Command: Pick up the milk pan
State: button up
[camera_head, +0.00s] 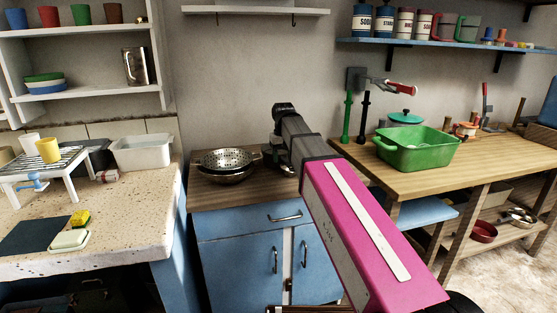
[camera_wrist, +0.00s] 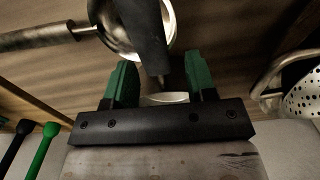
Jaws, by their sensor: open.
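My gripper (camera_wrist: 160,78) is open; its two green fingers stand on either side of a dark handle's narrow end and a small silver edge (camera_wrist: 165,98). That handle (camera_wrist: 146,38) runs up the wrist view, across a shiny metal pan (camera_wrist: 170,18) whose own dark handle (camera_wrist: 38,37) points left. I cannot tell which of the two is the milk pan. The palm hides whatever joins the silver edge. In the head view my gripper (camera_head: 280,150) is low over the wooden counter, mostly hidden by my wrist, with a bit of metal (camera_head: 289,169) under it.
A perforated colander (camera_head: 228,158) sits in a bowl just left of my gripper; it also shows at the wrist view's right edge (camera_wrist: 303,95). A green basin (camera_head: 418,152) stands on the right table. Green and black utensils (camera_head: 348,115) hang behind. The counter's front left (camera_head: 215,195) is clear.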

aim_at(283, 157)
jog(key=shift+f, duration=0.25)
grip_shut()
notch_tip(283, 157, up, 10)
dwell(0.6)
